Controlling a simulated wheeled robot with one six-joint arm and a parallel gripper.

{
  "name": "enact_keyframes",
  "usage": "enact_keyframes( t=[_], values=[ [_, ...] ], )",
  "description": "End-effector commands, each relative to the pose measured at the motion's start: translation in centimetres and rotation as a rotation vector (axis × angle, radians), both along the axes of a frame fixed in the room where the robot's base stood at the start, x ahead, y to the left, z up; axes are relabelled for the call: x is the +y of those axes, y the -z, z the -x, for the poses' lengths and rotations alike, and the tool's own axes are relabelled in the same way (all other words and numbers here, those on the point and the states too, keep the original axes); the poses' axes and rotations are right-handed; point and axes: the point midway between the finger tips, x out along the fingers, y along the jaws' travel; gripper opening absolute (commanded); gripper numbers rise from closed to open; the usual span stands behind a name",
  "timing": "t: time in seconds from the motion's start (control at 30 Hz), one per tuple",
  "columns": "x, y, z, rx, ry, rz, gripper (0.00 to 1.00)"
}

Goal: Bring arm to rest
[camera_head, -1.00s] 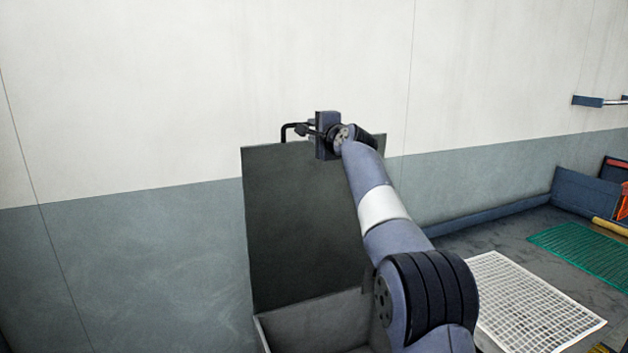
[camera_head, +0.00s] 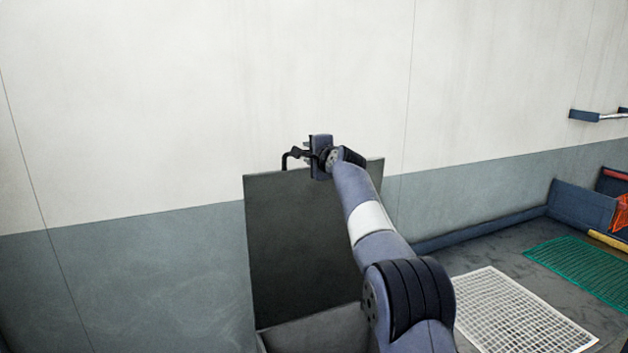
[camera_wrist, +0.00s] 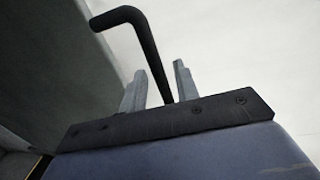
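My gripper (camera_head: 303,154) is at the top edge of a raised dark lid (camera_head: 305,245), beside its black bent handle (camera_head: 285,160). The lid stands upright at the back of a grey box (camera_head: 315,333), whose inside is mostly out of frame. In the wrist view, my gripper's two grey fingers (camera_wrist: 160,88) stand apart. The black handle (camera_wrist: 140,30) runs down between them, with a narrow gap visible beside it. Its lower end is hidden behind my gripper's dark front plate. My arm reaches up from the lower right, bent at the elbow.
A wall, white above and grey below, stands close behind the lid. To the right, a dark surface holds a white mesh panel (camera_head: 520,315) and a green net (camera_head: 590,268). A blue bin (camera_head: 580,207) and a wall-mounted bracket (camera_head: 585,116) are further right.

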Motion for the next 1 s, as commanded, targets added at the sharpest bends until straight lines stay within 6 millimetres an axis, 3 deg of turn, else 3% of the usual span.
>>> enact_keyframes(
  t=[0.4,1.0],
  values=[
    [-1.3,-0.1,3.1,-0.001,0.000,-0.001,0.30],
    [-1.7,-0.1,3.6,0.009,0.000,0.012,0.30]
  ],
)
